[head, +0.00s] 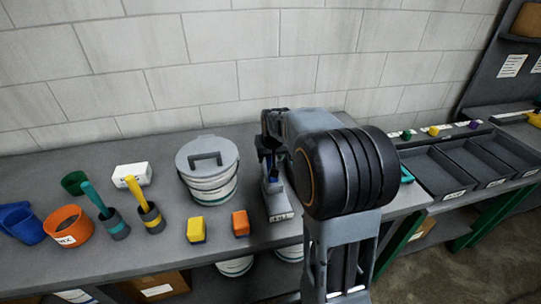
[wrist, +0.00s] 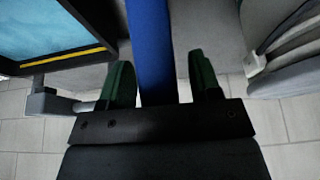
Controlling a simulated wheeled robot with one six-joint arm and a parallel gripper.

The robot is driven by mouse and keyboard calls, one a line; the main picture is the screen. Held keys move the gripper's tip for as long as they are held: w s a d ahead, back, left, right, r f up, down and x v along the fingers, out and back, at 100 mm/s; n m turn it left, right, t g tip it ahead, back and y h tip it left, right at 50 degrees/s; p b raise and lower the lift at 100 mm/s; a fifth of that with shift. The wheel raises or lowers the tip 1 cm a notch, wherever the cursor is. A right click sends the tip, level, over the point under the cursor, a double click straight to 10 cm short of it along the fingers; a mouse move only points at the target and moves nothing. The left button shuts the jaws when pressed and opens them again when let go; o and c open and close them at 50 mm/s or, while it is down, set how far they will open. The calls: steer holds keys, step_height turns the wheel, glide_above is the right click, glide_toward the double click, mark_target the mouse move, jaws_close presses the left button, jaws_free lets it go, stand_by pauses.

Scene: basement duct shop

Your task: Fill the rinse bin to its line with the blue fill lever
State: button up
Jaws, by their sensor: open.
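In the wrist view, my gripper (wrist: 162,82) is open. Its two green-padded fingers stand on either side of the blue fill lever (wrist: 154,40), with a gap visible on the right side. In the head view, my gripper (head: 268,150) is over the lever's grey base (head: 279,214), and a bit of the blue lever (head: 272,187) shows below it. At the wrist view's upper left is a dark-rimmed bin with a light blue inside (wrist: 50,25) and a yellow line (wrist: 52,62), apparently the rinse bin. I cannot tell its level. My arm hides that area in the head view.
A lidded white bucket (head: 208,170) stands left of my gripper. A yellow block (head: 196,229) and an orange block (head: 240,223) lie near the bench's front edge. An orange cup (head: 67,226) and blue cup (head: 20,223) are far left. Grey trays (head: 443,173) are at right.

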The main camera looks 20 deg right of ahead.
steer(key=shift+f, duration=0.25)
steer(key=shift+c, duration=0.2)
jaws_close()
stand_by(0.3)
